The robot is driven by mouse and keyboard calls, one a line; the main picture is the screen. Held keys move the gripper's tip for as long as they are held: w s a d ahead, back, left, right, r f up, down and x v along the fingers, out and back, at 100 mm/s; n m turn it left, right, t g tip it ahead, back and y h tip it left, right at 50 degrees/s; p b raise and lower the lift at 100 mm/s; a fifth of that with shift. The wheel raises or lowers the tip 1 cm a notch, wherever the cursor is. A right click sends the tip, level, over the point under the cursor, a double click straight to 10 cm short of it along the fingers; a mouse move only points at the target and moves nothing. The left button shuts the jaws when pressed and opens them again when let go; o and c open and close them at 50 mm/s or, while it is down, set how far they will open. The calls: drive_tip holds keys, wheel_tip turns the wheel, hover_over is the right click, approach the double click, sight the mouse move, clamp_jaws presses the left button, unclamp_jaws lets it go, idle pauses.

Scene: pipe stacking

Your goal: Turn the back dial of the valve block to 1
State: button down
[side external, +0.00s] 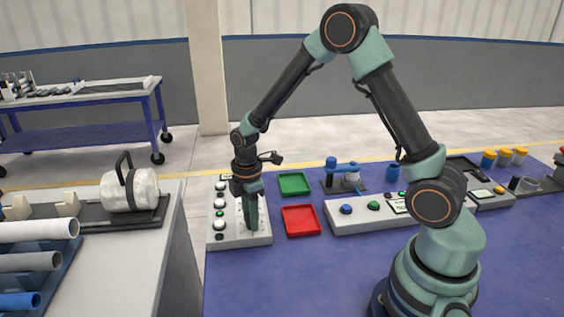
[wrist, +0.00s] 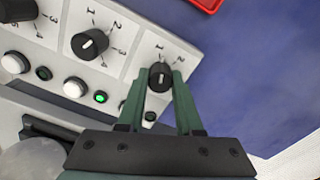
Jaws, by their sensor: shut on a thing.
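The valve block (side external: 238,240) is a pale panel at the left end of the blue table, with dials, white buttons and small lamps. In the wrist view the block (wrist: 52,33) shows three black dials. My gripper (wrist: 160,80) is shut on the end dial (wrist: 160,71), one finger on each side of it. Its small white mark is hard to read against the printed 1 and 2. The middle dial (wrist: 90,43) stands free, and another dial (wrist: 17,9) is cut off at the corner. In the side external view my gripper (side external: 251,228) points down onto the block's near end and hides the dial.
A green tray (side external: 294,183) and a red tray (side external: 301,220) lie just right of the block. A longer control panel (side external: 350,218) is farther right. A grey bench (side external: 130,265) with pipes stands close on the left. Blue table (side external: 270,285) in front is clear.

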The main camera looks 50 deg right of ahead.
drive_tip(key=shift+n, duration=1.1)
drive_tip(key=c, duration=0.6)
unclamp_jaws()
wheel_tip(320, 180, up, 12)
drive_tip(key=shift+r, duration=0.1)
